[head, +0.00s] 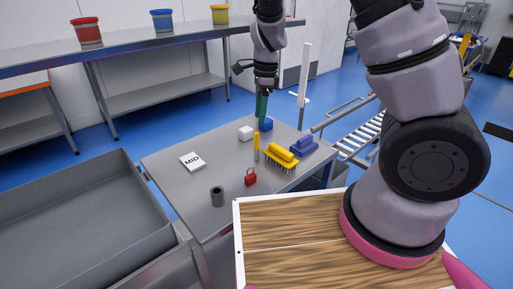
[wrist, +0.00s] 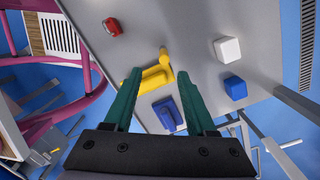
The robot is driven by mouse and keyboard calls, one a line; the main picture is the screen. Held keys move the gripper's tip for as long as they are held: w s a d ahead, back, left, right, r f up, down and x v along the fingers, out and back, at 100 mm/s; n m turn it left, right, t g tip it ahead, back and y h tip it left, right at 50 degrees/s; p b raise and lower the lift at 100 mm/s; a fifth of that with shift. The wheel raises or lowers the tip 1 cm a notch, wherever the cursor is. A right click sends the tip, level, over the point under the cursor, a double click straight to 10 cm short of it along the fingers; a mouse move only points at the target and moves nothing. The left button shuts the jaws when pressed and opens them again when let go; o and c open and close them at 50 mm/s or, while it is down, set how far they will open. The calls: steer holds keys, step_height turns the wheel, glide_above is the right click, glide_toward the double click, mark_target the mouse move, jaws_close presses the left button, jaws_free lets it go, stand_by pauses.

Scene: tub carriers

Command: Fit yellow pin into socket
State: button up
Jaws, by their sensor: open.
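The yellow pin (head: 257,146) stands upright on the grey table, just left of a yellow brush. In the wrist view the pin (wrist: 164,55) appears beyond my fingertips, roughly between their lines. The socket appears to be the dark grey hollow cylinder (head: 217,196) near the table's front edge; it is not in the wrist view. My gripper (head: 262,109) hangs above the far part of the table, behind the pin. In the wrist view its green fingers (wrist: 159,75) are spread apart with nothing held between them.
The yellow brush (head: 282,155) and blue brush (head: 302,146) lie right of the pin. A red padlock (head: 251,177), white cube (head: 245,133), blue cube (head: 266,124) and MID card (head: 192,162) are also on the table (head: 170,188). A grey tub (head: 85,215) is at left.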

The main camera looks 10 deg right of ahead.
steer(key=f, duration=0.2)
steer(key=f+m+h, duration=0.1)
steer(key=shift+w+a, duration=0.3)
steer(key=shift+a, duration=0.05)
glide_above(256, 160)
steer(key=f, duration=0.5)
steer(key=w+f, duration=0.1)
steer(key=f, duration=0.1)
steer(key=shift+d+f, duration=0.15)
steer(key=shift+f, duration=0.2)
jaws_close()
